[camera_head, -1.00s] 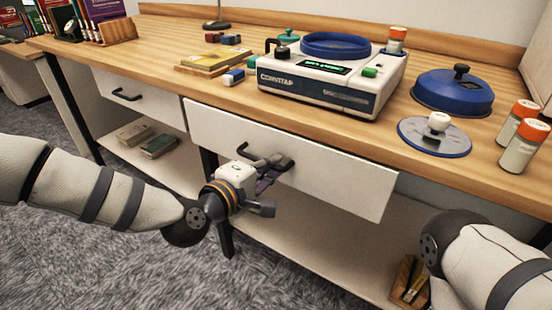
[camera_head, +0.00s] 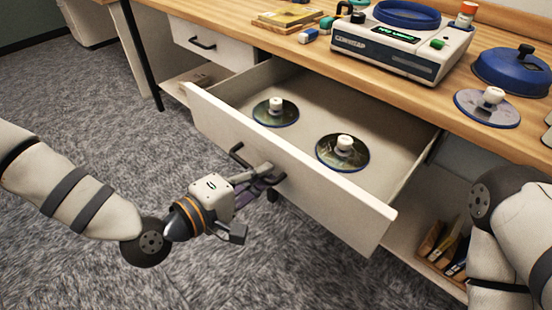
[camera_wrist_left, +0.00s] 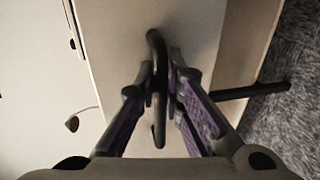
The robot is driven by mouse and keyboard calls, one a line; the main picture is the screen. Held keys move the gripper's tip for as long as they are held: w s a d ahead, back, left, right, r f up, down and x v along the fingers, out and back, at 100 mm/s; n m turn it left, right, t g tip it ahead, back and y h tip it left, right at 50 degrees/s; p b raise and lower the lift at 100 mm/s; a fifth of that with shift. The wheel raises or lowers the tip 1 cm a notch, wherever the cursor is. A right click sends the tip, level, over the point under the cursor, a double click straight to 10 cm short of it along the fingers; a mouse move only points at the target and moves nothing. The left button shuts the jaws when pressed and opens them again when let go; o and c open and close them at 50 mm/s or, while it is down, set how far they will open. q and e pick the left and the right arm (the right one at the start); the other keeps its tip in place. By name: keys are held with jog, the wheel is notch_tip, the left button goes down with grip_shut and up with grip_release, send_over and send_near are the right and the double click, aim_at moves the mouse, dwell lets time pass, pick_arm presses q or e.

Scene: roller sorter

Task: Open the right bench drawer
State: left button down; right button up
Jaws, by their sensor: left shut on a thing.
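The right bench drawer (camera_head: 300,185) stands well out from the bench, its inside showing in the head view. Two dark discs with white knobs lie in it, one at the left (camera_head: 276,112) and one nearer the middle (camera_head: 342,152). Its black bar handle (camera_head: 238,153) is on the white front panel. My left gripper (camera_head: 268,178) is shut on the handle. In the left wrist view the handle (camera_wrist_left: 157,60) runs between the two purple-padded fingers (camera_wrist_left: 160,92). My right arm shows at the right edge of the head view, but its gripper is out of sight.
The left bench drawer (camera_head: 205,40) is closed. On the wooden benchtop stand a white device (camera_head: 395,45) with a blue ring, a blue lid (camera_head: 512,70) and a disc with a white knob (camera_head: 487,108). A wooden file box (camera_head: 445,245) sits on the lower shelf. Carpet is clear in front.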

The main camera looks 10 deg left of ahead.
pick_arm(q)
jog(key=shift+f+v, duration=0.25)
jog(key=shift+v, duration=1.05)
pick_arm(e)
jog(key=shift+s+a+r, duration=0.15)
jog(key=shift+s+a, duration=0.1)
jog(key=shift+a, duration=0.05)
pick_arm(q)
jog(key=c, duration=2)
grip_release()
jog(key=shift+o, duration=0.2)
jog(key=shift+a, duration=0.1)
jog(key=v, duration=1.2)
